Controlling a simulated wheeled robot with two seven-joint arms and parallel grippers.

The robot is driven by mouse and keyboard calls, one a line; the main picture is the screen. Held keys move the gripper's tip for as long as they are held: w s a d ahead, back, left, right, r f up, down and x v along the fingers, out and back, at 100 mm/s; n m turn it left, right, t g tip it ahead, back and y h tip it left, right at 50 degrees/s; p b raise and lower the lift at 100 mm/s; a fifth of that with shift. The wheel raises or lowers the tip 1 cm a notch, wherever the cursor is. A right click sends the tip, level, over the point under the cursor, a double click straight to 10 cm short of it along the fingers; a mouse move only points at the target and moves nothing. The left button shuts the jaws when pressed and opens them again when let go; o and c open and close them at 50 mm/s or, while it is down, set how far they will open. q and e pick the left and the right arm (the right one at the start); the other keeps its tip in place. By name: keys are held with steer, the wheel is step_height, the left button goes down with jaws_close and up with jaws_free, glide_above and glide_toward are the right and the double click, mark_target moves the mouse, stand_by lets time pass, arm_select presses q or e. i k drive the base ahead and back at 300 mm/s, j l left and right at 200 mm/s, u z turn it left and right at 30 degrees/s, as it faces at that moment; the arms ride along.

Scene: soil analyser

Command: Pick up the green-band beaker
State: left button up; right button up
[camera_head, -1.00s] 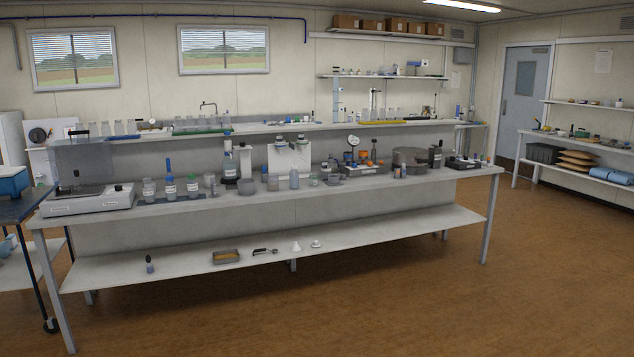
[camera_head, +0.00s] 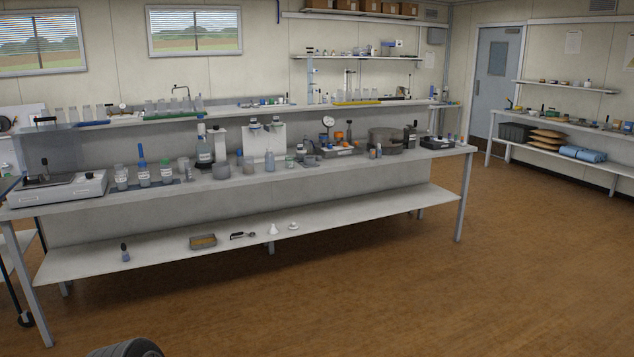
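Several small beakers and bottles stand in a row on the long bench, on a dark mat towards its left end. One clear container with a greenish top (camera_head: 166,171) is at the right end of this row and may be the green-band beaker; it is too small to be sure of the band. Next to it on the left stand a container with a blue upright piece (camera_head: 143,175) and a clear one with a pale label (camera_head: 121,178). Neither gripper shows. A dark rounded part at the bottom left edge seems to be mine.
The bench top (camera_head: 250,181) is crowded along its length. A hotplate-like device (camera_head: 59,188) sits at its left end, a grey pot (camera_head: 386,141) towards its right. The lower shelf (camera_head: 340,222) holds a few small items. Brown floor (camera_head: 400,290) in front is clear.

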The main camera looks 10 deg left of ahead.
mark_target(289, 158)
steer(key=i, duration=4.8)
steer(key=z, duration=0.2)
steer(key=i, duration=0.05)
